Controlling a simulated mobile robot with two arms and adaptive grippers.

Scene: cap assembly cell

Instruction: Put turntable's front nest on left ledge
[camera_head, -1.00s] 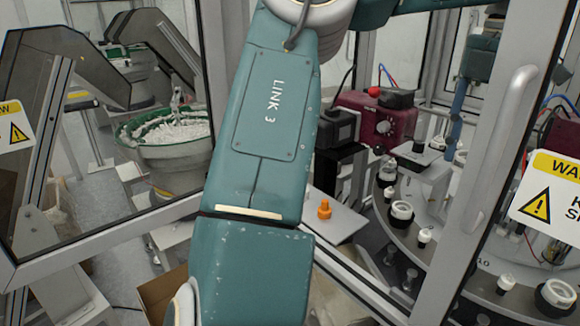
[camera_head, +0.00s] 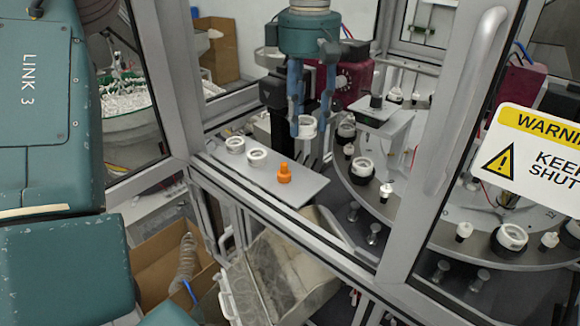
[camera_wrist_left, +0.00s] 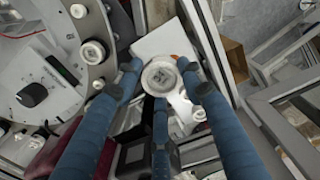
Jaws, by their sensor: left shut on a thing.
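My left gripper (camera_head: 308,128) points down, its blue fingers shut around a white ring-shaped nest (camera_head: 307,121). Two white nests (camera_head: 235,144) (camera_head: 257,157) sit on the ledge. The turntable carries other white nests in dark holders, one (camera_head: 362,167) near the gripper. My right gripper is not in view.
An orange knobbed part (camera_head: 284,174) stands on the ledge, right of the two nests. A door frame with a yellow warning sign (camera_head: 540,150) stands at right. A maroon machine (camera_head: 350,82) is behind the gripper. A cardboard box (camera_head: 165,260) is below left.

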